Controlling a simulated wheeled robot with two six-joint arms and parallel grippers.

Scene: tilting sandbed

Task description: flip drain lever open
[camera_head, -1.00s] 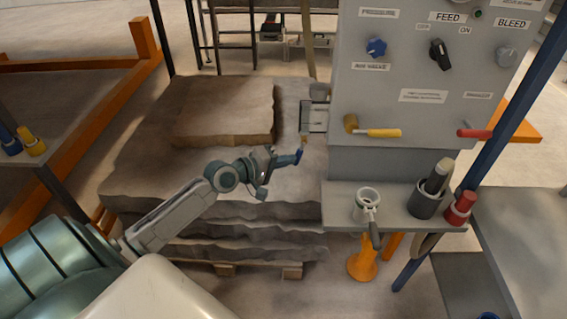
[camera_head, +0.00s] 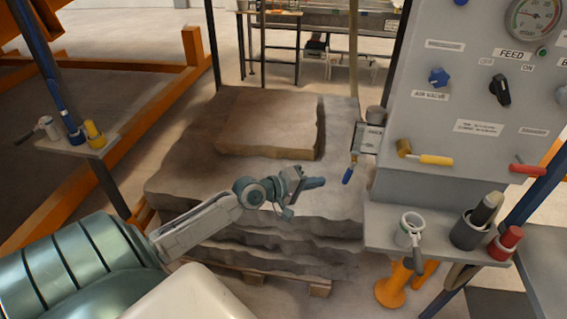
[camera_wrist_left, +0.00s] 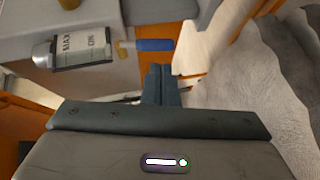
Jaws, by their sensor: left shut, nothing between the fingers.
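A short lever with a blue handle (camera_head: 348,176) hangs down from a small grey box (camera_head: 367,138) at the left side of the panel. I cannot read a drain label on it. The blue handle (camera_wrist_left: 154,44) with its brass end also shows in the left wrist view, beside the labelled box (camera_wrist_left: 82,49). My left gripper (camera_head: 320,183) is shut and empty, just left of the handle, with a small gap in the picture. Its closed fingers (camera_wrist_left: 161,84) show below the handle in the wrist view. My right gripper is not in view.
The grey panel (camera_head: 440,112) carries a yellow lever (camera_head: 435,160), a red lever (camera_head: 526,169) and knobs. Stacked stone slabs (camera_head: 180,185) lie behind and below my left arm.

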